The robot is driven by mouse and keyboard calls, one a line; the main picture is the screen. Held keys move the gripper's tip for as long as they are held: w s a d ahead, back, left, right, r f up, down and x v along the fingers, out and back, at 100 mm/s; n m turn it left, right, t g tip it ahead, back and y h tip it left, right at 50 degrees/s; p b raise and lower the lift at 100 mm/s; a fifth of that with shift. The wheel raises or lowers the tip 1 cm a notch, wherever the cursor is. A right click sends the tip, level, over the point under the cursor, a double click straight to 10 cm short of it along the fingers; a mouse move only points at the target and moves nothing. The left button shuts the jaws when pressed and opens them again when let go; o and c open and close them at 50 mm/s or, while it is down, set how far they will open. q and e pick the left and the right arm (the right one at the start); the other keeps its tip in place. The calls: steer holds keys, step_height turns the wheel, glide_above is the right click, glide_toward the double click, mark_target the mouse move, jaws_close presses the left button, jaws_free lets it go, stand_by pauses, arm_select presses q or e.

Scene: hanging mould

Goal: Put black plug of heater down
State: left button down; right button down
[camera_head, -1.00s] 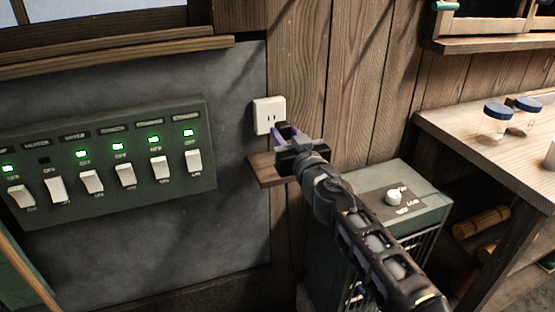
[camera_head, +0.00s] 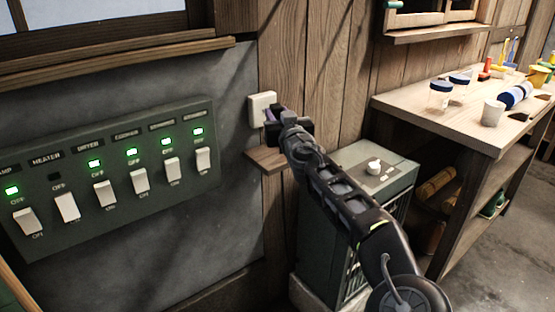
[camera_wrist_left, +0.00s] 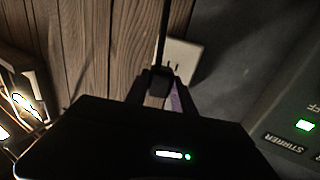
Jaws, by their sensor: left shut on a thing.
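My left gripper (camera_head: 272,122) is in front of the lower right of the white wall outlet (camera_head: 262,106), above a small wooden ledge (camera_head: 266,159). In the left wrist view my left gripper (camera_wrist_left: 161,95) is shut on the small black plug (camera_wrist_left: 160,78), with a dark cord running up from it. The outlet (camera_wrist_left: 184,60) shows behind the plug with slots visible, and the plug looks apart from it. In the head view the gripper hides the plug. The grey-green heater (camera_head: 350,170) with a white knob stands below, to the right. My right gripper is not in view.
A switch panel (camera_head: 100,215) with several white switches and green lights is on the left wall. A wooden workbench (camera_head: 410,105) with jars and a cup stands at the right. A window sill (camera_head: 120,55) juts out at upper left.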

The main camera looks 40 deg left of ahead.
arm_select(q)
steer(key=b, duration=0.1)
glide_above(278, 158)
step_height(278, 158, down, 6)
steer(key=shift+s+r, duration=0.1)
steer(key=shift+s, duration=0.05)
stand_by(0.3)
steer(key=shift+f+b, duration=0.4)
steer(key=shift+f, duration=1.7)
steer(key=shift+f, duration=0.1)
steer(key=shift+f+b, duration=0.55)
steer(key=shift+b, duration=0.3)
steer(key=c, duration=1.1)
jaws_free()
steer(key=shift+o, duration=0.2)
steer(key=shift+r, duration=0.1)
